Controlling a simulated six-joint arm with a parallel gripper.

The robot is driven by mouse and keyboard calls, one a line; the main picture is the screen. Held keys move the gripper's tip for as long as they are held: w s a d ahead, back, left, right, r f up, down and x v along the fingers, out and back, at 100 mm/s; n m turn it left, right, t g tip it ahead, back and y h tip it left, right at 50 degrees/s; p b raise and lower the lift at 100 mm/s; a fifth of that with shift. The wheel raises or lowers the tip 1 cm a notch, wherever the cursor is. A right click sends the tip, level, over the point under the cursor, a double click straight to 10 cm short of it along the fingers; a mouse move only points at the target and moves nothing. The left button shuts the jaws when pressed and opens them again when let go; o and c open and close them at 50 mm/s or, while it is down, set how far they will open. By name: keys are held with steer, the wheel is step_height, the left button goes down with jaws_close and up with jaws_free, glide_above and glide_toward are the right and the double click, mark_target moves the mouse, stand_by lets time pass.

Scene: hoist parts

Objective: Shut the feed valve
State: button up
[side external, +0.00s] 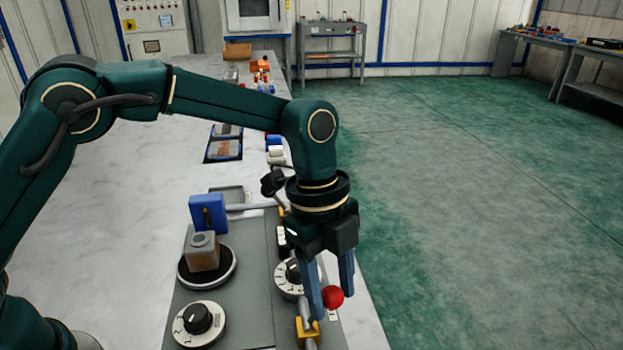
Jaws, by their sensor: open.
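My gripper (331,291) points down at the front right of the bench, its two blue fingers open. A red ball knob (333,296) shows between the fingertips; I cannot tell whether either finger touches it. A yellow fitting (307,329) on a grey pipe sits just below and left of the knob. The knob and fitting look like the feed valve's handle and body, but the lever joining them is mostly hidden by the left finger.
A black knob on a white dial (213,324) and a partly hidden dial (284,284) stand nearby. The bench's left side (120,220) is clear.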

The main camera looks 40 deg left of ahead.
mark_target(305, 322)
steer(key=shift+f, duration=0.5)
steer(key=shift+s+a, duration=0.1)
steer(key=shift+s+a+r, duration=0.25)
steer(key=shift+s+a, duration=0.35)
steer(key=shift+s+a+r, duration=0.2)
steer(key=shift+s+a, duration=0.5)
steer(key=shift+s+a+f, duration=0.2)
steer(key=shift+s+a, duration=0.45)
steer(key=shift+o, duration=0.6)
steer(key=d+v, duration=0.1)
steer(key=v, duration=0.6)
steer(key=shift+d+r, duration=0.4)
steer(key=shift+r, duration=0.2)
